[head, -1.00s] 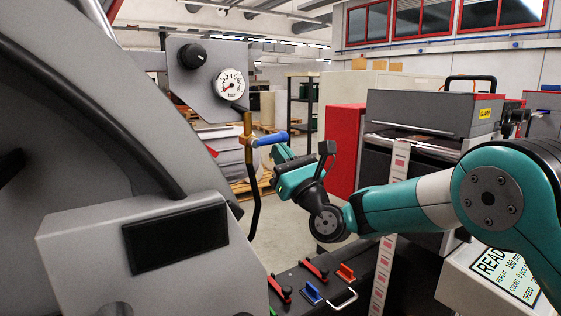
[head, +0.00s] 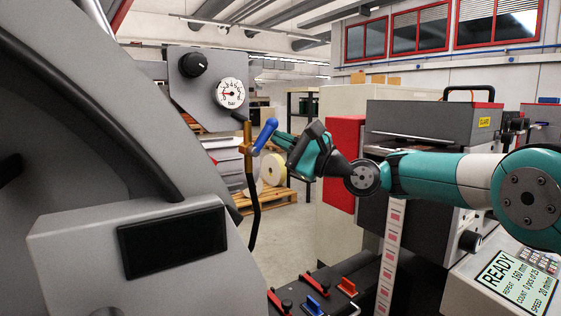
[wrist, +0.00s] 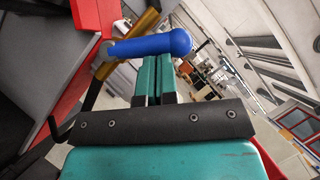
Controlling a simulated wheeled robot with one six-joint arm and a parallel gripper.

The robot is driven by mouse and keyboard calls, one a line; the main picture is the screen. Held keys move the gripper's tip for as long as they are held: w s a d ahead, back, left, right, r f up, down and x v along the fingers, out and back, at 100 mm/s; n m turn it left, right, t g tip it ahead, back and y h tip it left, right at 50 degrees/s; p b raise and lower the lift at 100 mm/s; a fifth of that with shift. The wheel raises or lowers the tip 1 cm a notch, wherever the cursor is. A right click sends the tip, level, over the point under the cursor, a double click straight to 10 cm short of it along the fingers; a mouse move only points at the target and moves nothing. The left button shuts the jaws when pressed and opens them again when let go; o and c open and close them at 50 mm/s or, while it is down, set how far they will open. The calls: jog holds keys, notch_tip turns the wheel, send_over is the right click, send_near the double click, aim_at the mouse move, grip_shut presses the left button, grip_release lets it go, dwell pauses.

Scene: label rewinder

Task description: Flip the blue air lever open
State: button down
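The blue air lever (head: 265,134) sits on a brass valve on a vertical pipe (head: 248,145), below the pressure gauge. It is tilted, rising up and to the right from its pivot. In the wrist view, the lever (wrist: 152,44) lies across the tips of my teal fingers and hides their ends. My gripper (head: 280,138) is just right of the lever, its fingers pointing left at it. In the wrist view, the fingers of my gripper (wrist: 156,72) are side by side with only a thin dark line between them. They look shut, with the lever across their tips, not between them.
The gauge (head: 231,93) and a black knob (head: 193,62) are on a grey panel above the valve. A black hose (head: 254,210) hangs below it. The large grey machine (head: 110,120) fills the left. A paper label strip (head: 391,250) runs down at right.

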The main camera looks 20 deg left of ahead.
jog(key=r+n+p, duration=0.1)
jog(key=n, duration=0.1)
jog(key=n+g+h+p, duration=0.1)
jog(key=s+a+r+n+g+h+p, duration=0.1)
jog(key=n, duration=0.1)
jog(key=shift+r+n+p, duration=0.3)
jog(key=shift+p, duration=0.1)
jog(key=shift+s+a+r+n+h+p, duration=0.2)
jog(key=shift+s+a+n+h+p, duration=0.15)
jog(key=shift+p, duration=0.3)
jog(key=shift+s, duration=0.1)
jog(key=b, duration=0.2)
send_near(273, 127)
jog(key=d, duration=0.1)
jog(key=w+d, duration=0.1)
jog(key=d, duration=0.1)
jog(key=shift+w+d+r, duration=0.15)
jog(key=shift+d+r, duration=0.1)
jog(key=shift+r, duration=0.1)
